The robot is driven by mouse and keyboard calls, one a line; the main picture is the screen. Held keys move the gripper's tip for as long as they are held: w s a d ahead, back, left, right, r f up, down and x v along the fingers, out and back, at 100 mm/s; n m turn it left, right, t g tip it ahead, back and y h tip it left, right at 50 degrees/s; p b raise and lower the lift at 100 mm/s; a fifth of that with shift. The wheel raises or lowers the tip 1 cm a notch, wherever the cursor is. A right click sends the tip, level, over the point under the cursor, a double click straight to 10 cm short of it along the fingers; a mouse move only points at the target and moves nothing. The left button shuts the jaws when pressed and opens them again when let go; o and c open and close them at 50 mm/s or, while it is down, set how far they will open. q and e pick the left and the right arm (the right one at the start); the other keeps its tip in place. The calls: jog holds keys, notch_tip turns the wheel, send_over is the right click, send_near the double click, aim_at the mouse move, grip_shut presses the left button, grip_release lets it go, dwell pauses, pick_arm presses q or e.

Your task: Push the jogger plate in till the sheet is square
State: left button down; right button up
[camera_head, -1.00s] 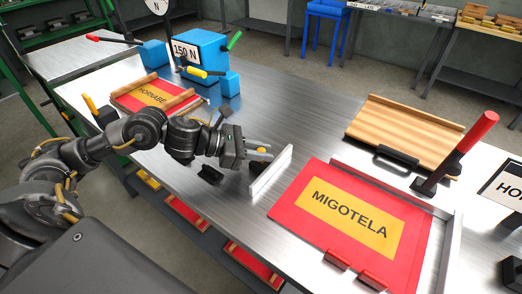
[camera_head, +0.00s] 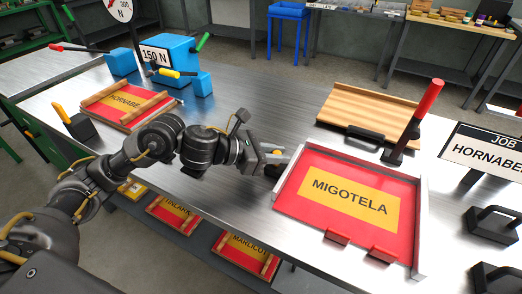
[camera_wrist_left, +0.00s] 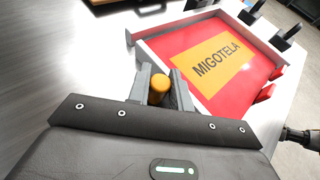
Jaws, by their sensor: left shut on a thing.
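The red MIGOTELA sheet (camera_head: 320,215), with a yellow label, lies in the metal frame, its edges looking roughly parallel to the fences. The pale grey jogger plate (camera_head: 290,170) stands upright along the sheet's left side, right up at its edge; any small gap there cannot be told. My left gripper (camera_head: 277,156) is on the plate's outer side, shut on its orange knob. In the left wrist view, the left gripper's fingers (camera_wrist_left: 160,88) flank the orange knob (camera_wrist_left: 158,85), with the sheet (camera_wrist_left: 235,80) beyond. A dark part at that view's right edge looks like my right gripper (camera_wrist_left: 300,137).
A red-handled lever (camera_head: 425,105) stands behind the frame's right corner, beside a wooden board (camera_head: 370,108). Two red blocks (camera_head: 337,237) sit at the sheet's front edge. Black handled blocks (camera_head: 492,225) stand at right.

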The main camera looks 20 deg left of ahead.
pick_arm(q)
jog(key=shift+s+d, duration=0.1)
jog(key=shift+d, duration=0.1)
pick_arm(e)
jog(key=shift+r, duration=0.1)
pick_arm(q)
jog(key=c, duration=1.6)
grip_release()
jog(key=o, duration=0.3)
jog(key=shift+d, duration=0.2)
jog(key=shift+a, duration=0.1)
jog(key=shift+a, duration=0.1)
jog(key=shift+s+a+r, duration=0.15)
jog(key=shift+s+a, duration=0.05)
jog(key=shift+a, duration=0.15)
jog(key=b+v, duration=0.1)
jog(key=v, duration=0.7)
jog(key=shift+s+a+r, duration=0.1)
jog(key=shift+s+a, duration=0.15)
jog(key=shift+a, duration=0.05)
jog(key=shift+s+a+r, duration=0.25)
jog(key=shift+s+a, duration=0.05)
pick_arm(e)
jog(key=r, duration=0.1)
jog(key=w+r, duration=0.1)
jog(key=shift+w+a+r, duration=0.2)
jog(key=shift+a+r, duration=0.1)
jog(key=shift+a, duration=0.1)
